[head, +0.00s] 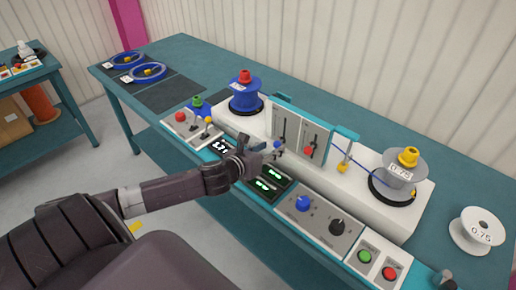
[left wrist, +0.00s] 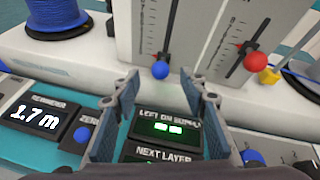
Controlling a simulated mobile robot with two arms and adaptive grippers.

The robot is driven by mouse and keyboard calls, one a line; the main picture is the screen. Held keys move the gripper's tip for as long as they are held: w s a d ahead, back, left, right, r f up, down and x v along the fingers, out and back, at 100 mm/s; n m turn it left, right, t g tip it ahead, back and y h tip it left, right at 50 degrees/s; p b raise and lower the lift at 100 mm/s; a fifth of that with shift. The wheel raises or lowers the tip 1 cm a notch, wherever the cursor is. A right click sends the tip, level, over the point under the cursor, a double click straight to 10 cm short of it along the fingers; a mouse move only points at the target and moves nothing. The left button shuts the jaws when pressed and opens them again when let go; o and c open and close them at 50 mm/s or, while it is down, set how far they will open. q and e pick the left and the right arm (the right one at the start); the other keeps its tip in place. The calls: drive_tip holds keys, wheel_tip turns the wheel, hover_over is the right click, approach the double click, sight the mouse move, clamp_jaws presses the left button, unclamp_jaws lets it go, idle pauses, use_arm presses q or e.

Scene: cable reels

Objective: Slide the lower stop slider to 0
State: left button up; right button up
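Two upright slider plates stand on the white machine. The left slider has a blue knob (head: 278,146), low on its scale; it also shows in the left wrist view (left wrist: 160,70). The right slider has a red knob (head: 308,152), also low on its scale, seen in the left wrist view (left wrist: 255,61). I cannot read which is the lower stop. My left gripper (head: 268,152) is just in front of the blue knob. In the left wrist view its fingers (left wrist: 168,90) are apart, with the blue knob ahead between them, not visibly gripped. A grey part at the lower right edge may be my right gripper (head: 446,280).
A display (left wrist: 42,115) reads 1.7 m, beside a ZERO button. Green displays (head: 268,185) lie below the gripper. A blue reel (head: 246,95) stands left, a grey reel (head: 397,172) right, joined by blue cable. A white spool (head: 478,230) lies far right.

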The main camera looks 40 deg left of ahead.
use_arm(q)
drive_tip(key=v, duration=0.9)
drive_tip(key=shift+s, duration=0.25)
drive_tip(key=shift+d, duration=0.1)
